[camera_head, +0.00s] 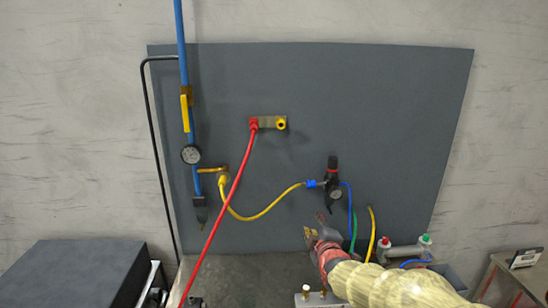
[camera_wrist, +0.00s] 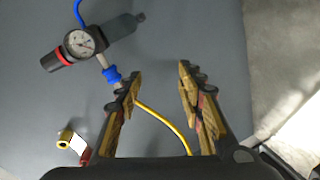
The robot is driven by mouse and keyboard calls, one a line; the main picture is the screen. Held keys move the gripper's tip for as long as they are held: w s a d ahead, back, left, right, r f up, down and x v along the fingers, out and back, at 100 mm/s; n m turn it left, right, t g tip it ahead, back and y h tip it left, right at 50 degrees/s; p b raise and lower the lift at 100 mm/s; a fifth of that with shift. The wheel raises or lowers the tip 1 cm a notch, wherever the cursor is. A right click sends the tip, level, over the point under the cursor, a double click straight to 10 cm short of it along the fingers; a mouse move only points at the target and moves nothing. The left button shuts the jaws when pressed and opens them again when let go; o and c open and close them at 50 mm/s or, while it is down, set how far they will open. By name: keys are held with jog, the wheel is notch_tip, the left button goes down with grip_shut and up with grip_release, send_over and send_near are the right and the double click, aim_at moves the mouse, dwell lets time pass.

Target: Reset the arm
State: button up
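My gripper (camera_head: 314,226) is at the lower middle of the head view, in front of the grey wall panel (camera_head: 400,120). Its arm, in a pale yellow sleeve, comes in from the lower right. In the wrist view, the two worn, yellowish fingers (camera_wrist: 160,73) stand apart with nothing between them. The black regulator with a gauge (camera_head: 333,184) is on the panel above my gripper. It shows at the upper left of the wrist view (camera_wrist: 85,43), with a blue fitting beside the left finger. The gripper's lower part is partly hidden by the arm in the head view.
A yellow hose (camera_head: 262,212) runs left from the regulator. A red hose (camera_head: 221,215) crosses it from a brass fitting (camera_head: 269,123). A blue pipe (camera_head: 182,45) with a gauge stands left. A dark box (camera_head: 75,272) is lower left; a small table (camera_head: 513,279) lower right.

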jog(key=s+f+m+g, duration=0.4)
jog(key=s, duration=0.4)
jog(key=s+f+m+g, duration=0.3)
jog(key=s+f+m, duration=0.15)
jog(key=s, duration=0.45)
jog(key=s+d+r+m+g, duration=0.1)
jog(key=s+r, duration=0.3)
jog(key=s, duration=0.8)
jog(key=s+d+r+m+g, duration=0.1)
jog(key=s+r+m, duration=0.3)
jog(key=s, duration=0.8)
jog(key=shift+s+d+r+m+g, duration=0.2)
jog(key=shift+s+r+m+g, duration=0.15)
jog(key=shift+r, duration=0.2)
